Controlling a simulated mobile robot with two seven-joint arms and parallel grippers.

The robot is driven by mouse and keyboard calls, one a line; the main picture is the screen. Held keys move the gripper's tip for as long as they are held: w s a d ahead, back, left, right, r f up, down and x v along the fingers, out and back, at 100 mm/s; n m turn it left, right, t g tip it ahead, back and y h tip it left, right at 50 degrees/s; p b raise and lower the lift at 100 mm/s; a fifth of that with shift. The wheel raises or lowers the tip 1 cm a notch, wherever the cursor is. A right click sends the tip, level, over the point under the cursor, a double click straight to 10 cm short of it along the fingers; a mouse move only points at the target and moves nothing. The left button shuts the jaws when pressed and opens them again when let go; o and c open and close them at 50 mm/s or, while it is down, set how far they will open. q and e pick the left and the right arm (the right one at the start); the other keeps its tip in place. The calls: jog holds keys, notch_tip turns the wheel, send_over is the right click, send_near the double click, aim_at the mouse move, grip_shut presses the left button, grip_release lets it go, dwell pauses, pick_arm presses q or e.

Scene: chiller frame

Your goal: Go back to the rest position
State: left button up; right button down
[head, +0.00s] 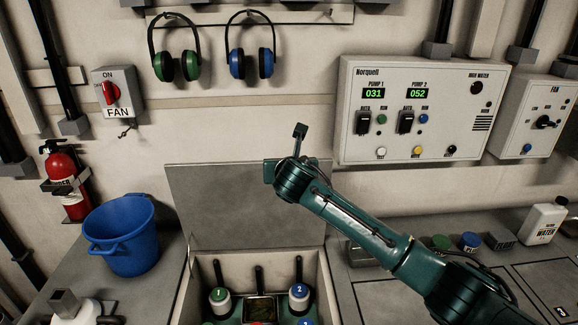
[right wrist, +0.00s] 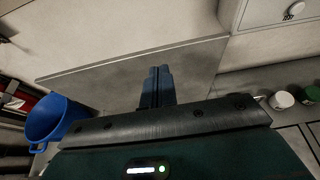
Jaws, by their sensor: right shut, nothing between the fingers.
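My right gripper (right wrist: 157,72) is shut and empty in the right wrist view, its two dark fingers side by side. In the head view my right arm reaches in from the lower right, and its wrist end is in front of the raised grey lid (head: 215,200) of an open chest. The fingers cannot be made out there. The lid also shows behind the fingers in the right wrist view (right wrist: 105,90). My left gripper is in neither view.
The open chest (head: 190,290) below my right wrist holds several handled items, including a green-capped one (head: 218,294) and a blue-capped one (head: 299,290). A blue bucket (head: 122,240) and fire extinguisher (head: 64,180) stand left. A pump panel (head: 420,110) is on the wall.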

jog(key=s+f+m+g+y, duration=0.3)
jog(key=s+f+m+y, duration=0.1)
jog(key=s+f+m, duration=1.45)
jog(key=s+d+f+m, duration=0.5)
jog(key=s+m, duration=0.2)
jog(key=s, duration=0.3)
jog(key=s+d+f+m+h, duration=0.1)
jog(key=s+d+f+m, duration=0.4)
jog(key=s+m, duration=0.3)
jog(key=s+d, duration=0.1)
jog(key=s, duration=0.2)
jog(key=shift+f, duration=0.2)
